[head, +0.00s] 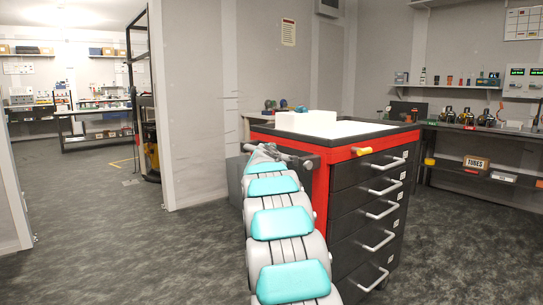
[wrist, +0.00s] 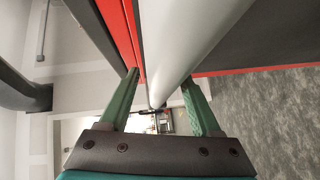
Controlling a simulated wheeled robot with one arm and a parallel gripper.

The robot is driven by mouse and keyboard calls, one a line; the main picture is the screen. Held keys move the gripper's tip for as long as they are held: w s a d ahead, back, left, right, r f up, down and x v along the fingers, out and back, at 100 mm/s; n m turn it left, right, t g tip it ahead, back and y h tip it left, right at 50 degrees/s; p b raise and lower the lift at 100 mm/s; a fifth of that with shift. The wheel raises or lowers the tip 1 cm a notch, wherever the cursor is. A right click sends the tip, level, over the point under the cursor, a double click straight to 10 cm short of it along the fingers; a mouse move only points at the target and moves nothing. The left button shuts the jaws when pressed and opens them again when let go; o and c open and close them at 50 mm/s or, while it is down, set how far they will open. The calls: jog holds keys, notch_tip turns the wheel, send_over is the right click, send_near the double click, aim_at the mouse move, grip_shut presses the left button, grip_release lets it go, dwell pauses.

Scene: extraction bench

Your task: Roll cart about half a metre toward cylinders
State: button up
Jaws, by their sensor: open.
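The cart (head: 318,185) is a red-framed cabinet with several dark drawers and grey pulls, right of centre in the head view. My arm reaches to its left end, where a grey bar, apparently its push handle (head: 300,158), sticks out. My gripper (wrist: 160,80) is open in the wrist view, with one green finger on each side of a thick grey bar (wrist: 185,35). I cannot tell whether the fingers touch it. Small coloured tops, possibly of the cylinders (head: 283,104), show behind the cart; anything below them is hidden.
A workbench (head: 470,130) with bottles and tools stands along the right wall. A doorway at left opens to another room. The dark floor (head: 110,240) is clear at left and front right.

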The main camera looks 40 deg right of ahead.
jog(key=b+v, duration=0.2)
jog(key=v, duration=0.5)
jog(key=shift+s+a, duration=0.15)
jog(key=shift+a, duration=0.05)
dwell(0.4)
jog(key=s+a+f+m+g+y+p, duration=0.1)
jog(key=s+a+f+m+g+y, duration=0.25)
jog(key=s+a+f, duration=0.8)
jog(key=s+a+f+m+g+y+p, duration=0.1)
jog(key=s+a+f+m+g+y, duration=0.3)
jog(key=s+a+f, duration=0.75)
jog(key=s+a+f+g+y, duration=0.2)
jog(key=s+a+g, duration=0.1)
jog(key=s+a, duration=0.7)
jog(key=s+a+f+g+y, duration=0.2)
jog(key=s+a+f+g, duration=0.1)
jog(key=s+a, duration=0.8)
jog(key=s, duration=0.5)
jog(key=shift+s+a+f, duration=0.2)
jog(key=shift+s+f, duration=0.1)
jog(key=shift+f, duration=0.05)
